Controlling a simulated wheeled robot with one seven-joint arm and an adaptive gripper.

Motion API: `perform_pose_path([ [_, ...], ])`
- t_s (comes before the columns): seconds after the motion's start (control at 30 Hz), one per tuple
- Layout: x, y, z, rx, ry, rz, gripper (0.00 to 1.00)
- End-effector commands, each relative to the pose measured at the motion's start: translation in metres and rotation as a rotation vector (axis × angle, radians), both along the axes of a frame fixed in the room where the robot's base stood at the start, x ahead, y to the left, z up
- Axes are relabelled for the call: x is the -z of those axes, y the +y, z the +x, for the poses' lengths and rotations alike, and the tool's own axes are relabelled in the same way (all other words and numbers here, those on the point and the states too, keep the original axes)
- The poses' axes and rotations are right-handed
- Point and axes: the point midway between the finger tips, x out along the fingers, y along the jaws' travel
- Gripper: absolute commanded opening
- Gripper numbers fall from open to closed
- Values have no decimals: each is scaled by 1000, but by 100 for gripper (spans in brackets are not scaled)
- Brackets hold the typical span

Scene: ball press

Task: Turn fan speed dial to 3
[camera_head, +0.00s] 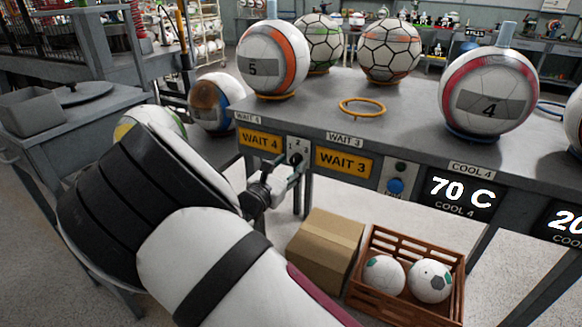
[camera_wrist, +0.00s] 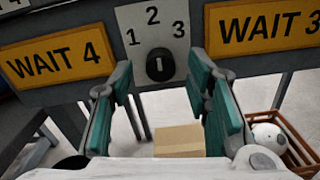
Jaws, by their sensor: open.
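The fan speed dial (camera_wrist: 160,66) is a black round knob on a white plate (camera_wrist: 133,18) marked 1, 2 and 3. Its white mark looks upright, toward the 2. The plate also shows in the head view (camera_head: 298,145), between the WAIT 4 and WAIT 3 signs, where my gripper partly covers the dial. My gripper (camera_wrist: 161,80) is open, with green-padded fingers on the left and right of the dial. Nothing is held between them. I cannot tell whether the fingertips reach as far as the knob.
The yellow WAIT 4 sign (camera_wrist: 58,58) and WAIT 3 sign (camera_wrist: 262,27) flank the dial plate. A blue button (camera_head: 396,186) is farther right. Below stand a cardboard box (camera_head: 325,248) and a brown crate (camera_head: 372,304) with two balls. Large balls, including ball 5 (camera_head: 272,50), stand on the bench.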

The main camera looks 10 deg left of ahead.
Motion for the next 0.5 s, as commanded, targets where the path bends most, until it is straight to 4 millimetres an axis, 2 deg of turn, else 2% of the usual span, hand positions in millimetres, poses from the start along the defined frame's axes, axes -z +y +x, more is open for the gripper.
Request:
perform_pose_path([
  [0.13,0,-3,7,1,0,0,44],
  [0.4,0,-4,8,1,0,0,44],
  [0.43,0,-4,8,1,0,0,40],
  [0.5,0,-4,8,1,0,0,24],
])
